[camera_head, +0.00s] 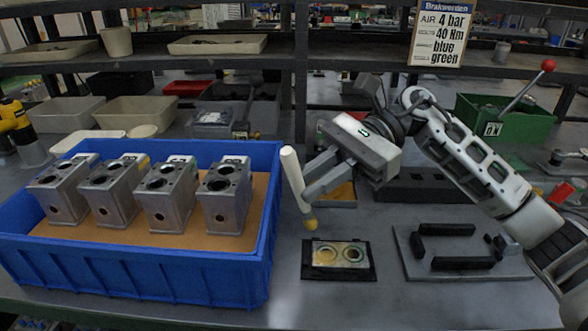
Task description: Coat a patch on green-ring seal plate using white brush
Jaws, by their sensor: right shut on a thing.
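The white brush (292,172) is held tilted in my right gripper (305,192), which is shut on its handle. The brush's yellowish tip (310,224) points down, above and behind a small plate. This seal plate (340,254) lies in a dark frame on the bench, right of the blue crate. It shows a yellowish patch on its left part and two round rings; the ring colours are too small to tell for sure. The tip appears apart from the plate. My left gripper is not in view.
A blue crate (135,277) with several grey valve blocks (225,195) stands at left. A grey tray with black bars (468,263) lies at right. A green box with a red-knobbed lever (505,118) is behind. Shelves with bins run along the back.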

